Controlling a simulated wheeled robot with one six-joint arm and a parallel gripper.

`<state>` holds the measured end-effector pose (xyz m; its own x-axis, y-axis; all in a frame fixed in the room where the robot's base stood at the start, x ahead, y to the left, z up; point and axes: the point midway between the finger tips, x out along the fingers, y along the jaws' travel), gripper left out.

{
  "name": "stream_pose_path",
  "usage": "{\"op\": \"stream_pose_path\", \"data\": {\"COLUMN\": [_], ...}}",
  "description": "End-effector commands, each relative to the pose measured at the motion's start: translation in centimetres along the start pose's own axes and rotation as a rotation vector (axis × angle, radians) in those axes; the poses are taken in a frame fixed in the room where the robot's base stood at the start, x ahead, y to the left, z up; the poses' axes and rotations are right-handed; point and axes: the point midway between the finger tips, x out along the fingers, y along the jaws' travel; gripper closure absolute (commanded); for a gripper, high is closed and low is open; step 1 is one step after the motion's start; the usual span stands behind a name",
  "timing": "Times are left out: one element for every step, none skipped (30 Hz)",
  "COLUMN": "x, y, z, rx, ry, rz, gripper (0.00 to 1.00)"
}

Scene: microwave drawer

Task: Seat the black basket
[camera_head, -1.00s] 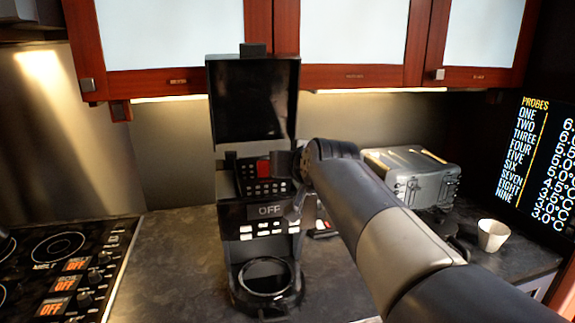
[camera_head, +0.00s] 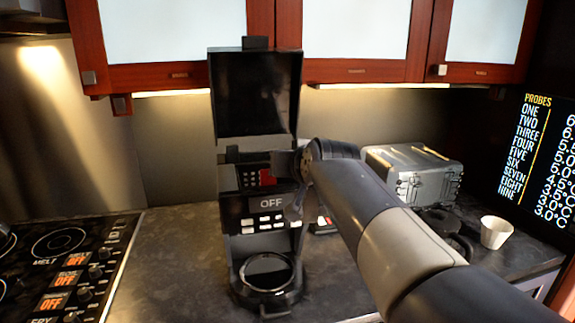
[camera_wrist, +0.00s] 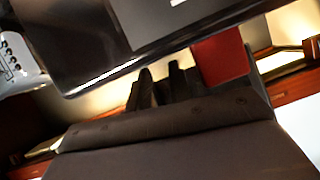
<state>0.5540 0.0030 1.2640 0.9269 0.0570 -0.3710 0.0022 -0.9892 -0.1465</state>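A black coffee-maker-like machine (camera_head: 272,225) stands on the counter with its lid (camera_head: 258,95) raised and a display reading OFF. A round dark vessel (camera_head: 267,272) sits at its base. I cannot clearly make out the black basket apart from the dark parts around the machine's middle. My gripper (camera_head: 287,163) is at the machine's upper opening, below the lid. In the wrist view, its dark fingers (camera_wrist: 160,88) are close together, beside a red patch (camera_wrist: 222,58). Whether they grip anything is hidden by dark-on-dark parts. The red patch also shows beside a small keypad (camera_head: 250,177).
A stove (camera_head: 70,260) lies at the left. A grey case (camera_head: 415,175) and a white cup (camera_head: 495,232) stand at the right. Red-framed cabinets (camera_head: 355,72) hang above. Counter left of the machine (camera_head: 175,255) is clear.

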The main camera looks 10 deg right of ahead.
Motion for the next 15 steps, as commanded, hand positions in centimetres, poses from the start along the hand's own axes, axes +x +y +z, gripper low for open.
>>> {"op": "stream_pose_path", "data": {"x": [0.2, 0.2, 0.3, 0.3, 0.3, 0.3, 0.3, 0.3, 0.3, 0.2, 0.1, -0.1, -0.4, -0.7, -1.1], "y": [0.3, 0.3, 0.3, 0.3, 0.3, 0.3, 0.4, 0.4, 0.4, 0.4, 0.4, 0.4, 0.4, 0.4, 0.3], "z": [0.6, 0.6, 0.6, 0.7, 0.7, 0.7, 0.8, 0.8, 0.8, 0.8, 0.8, 0.8, 0.8, 0.8, 0.8], "rx": [0.0, 0.0, 0.0, 0.0, 0.0, 0.0, 0.0, 0.0, 0.0, 0.0, 0.0, 0.0, 0.0, 0.0, 0.0], "ry": [-0.014, -0.015, -0.016, -0.016, -0.017, -0.018, -0.018, -0.02, -0.02, -0.02, -0.02, -0.02, -0.019, -0.018, -0.017], "rz": [0.006, 0.006, 0.006, 0.006, 0.006, 0.007, 0.007, 0.007, 0.007, 0.007, 0.007, 0.007, 0.007, 0.007, 0.007], "gripper": [0.72, 0.72, 0.72, 0.72, 0.72, 0.72, 0.72, 0.72, 0.72, 0.72, 0.72, 0.72, 0.72, 0.72, 0.72]}}
